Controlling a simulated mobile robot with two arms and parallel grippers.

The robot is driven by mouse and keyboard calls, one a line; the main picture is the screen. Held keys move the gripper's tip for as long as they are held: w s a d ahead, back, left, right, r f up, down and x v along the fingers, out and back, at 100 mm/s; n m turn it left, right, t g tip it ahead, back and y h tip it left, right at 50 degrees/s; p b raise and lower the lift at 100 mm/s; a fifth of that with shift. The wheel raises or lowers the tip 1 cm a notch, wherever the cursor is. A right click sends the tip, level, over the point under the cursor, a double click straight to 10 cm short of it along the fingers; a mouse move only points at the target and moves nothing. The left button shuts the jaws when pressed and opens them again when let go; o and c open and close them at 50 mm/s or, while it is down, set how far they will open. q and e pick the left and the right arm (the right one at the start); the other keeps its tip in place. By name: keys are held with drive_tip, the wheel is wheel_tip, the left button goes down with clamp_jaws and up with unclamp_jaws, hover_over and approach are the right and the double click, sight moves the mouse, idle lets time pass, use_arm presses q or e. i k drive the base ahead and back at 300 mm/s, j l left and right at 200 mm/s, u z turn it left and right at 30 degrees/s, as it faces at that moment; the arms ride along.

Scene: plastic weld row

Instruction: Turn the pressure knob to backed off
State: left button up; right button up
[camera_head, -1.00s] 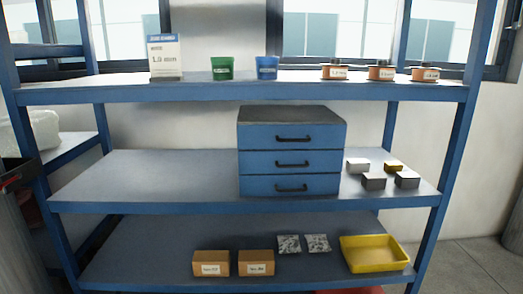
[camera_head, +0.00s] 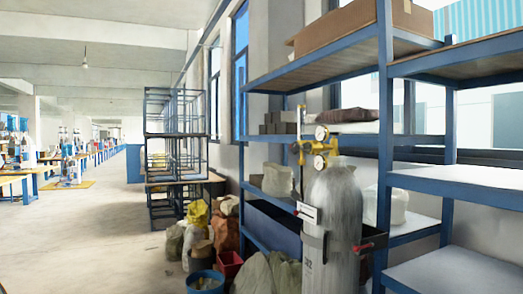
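A grey gas cylinder (camera_head: 333,225) stands upright right of the middle, in front of blue shelving. A yellow regulator (camera_head: 328,148) sits at its top, with two round dials, one above the other. A small yellow and dark part sticks out on the regulator's left. It may be the pressure knob, but it is too small to tell, and its setting cannot be read. A white tag (camera_head: 307,211) hangs at the cylinder's upper left. Neither of my grippers is in view.
Blue shelves (camera_head: 470,177) stand close on the right. The floor at left is open.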

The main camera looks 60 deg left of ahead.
sight(295, 148)
drive_tip(key=u, duration=1.65)
